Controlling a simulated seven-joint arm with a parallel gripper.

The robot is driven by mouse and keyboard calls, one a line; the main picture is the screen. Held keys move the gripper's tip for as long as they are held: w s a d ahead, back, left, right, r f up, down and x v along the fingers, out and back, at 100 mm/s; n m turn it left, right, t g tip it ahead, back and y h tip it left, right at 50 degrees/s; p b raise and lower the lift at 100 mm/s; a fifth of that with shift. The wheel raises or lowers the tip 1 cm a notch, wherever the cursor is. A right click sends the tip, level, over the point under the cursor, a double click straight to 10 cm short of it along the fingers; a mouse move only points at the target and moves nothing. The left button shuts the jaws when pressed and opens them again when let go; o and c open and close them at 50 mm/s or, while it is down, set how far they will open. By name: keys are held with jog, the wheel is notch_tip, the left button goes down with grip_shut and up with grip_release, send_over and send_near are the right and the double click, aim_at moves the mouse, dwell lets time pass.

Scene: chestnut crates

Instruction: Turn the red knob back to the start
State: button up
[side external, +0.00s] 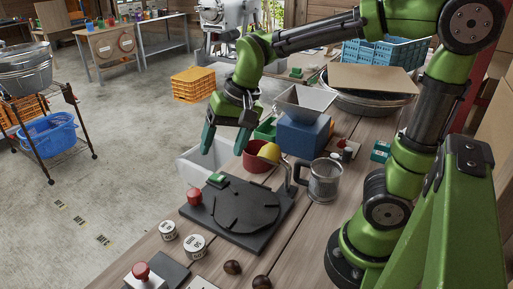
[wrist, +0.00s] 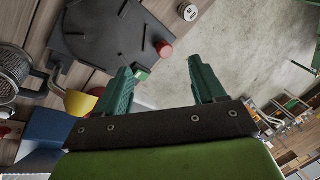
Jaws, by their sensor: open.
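A red knob (side external: 194,197) sits at the left corner of a dark plate (side external: 262,232) bearing a round black disc (side external: 245,205). A small green block (side external: 217,180) lies near it on the plate. In the wrist view the red knob (wrist: 164,49) shows at the plate's edge, beyond the fingertips. A second red knob (side external: 141,270) stands on a white base at the front; I cannot tell which knob the task means. My gripper (side external: 225,140) is open and empty, well above the plate, its fingers pointing down. It touches neither knob.
Two white tins (side external: 195,246) and dark chestnuts (side external: 233,267) lie in front.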

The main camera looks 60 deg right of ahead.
aim_at(194, 192)
jog(key=w+f+m+g+h, duration=0.2)
jog(key=w+f+m+g, duration=0.1)
jog(key=w+m, duration=1)
jog(key=f, duration=0.5)
jog(key=s+f+m, duration=0.1)
jog(key=f, duration=0.4)
jog(key=f+m, duration=0.1)
jog(key=f, duration=0.4)
jog(key=shift+s+a+f, duration=0.25)
jog(key=shift+s, duration=0.15)
jog(key=c, duration=1.1)
jog(key=shift+o, duration=0.2)
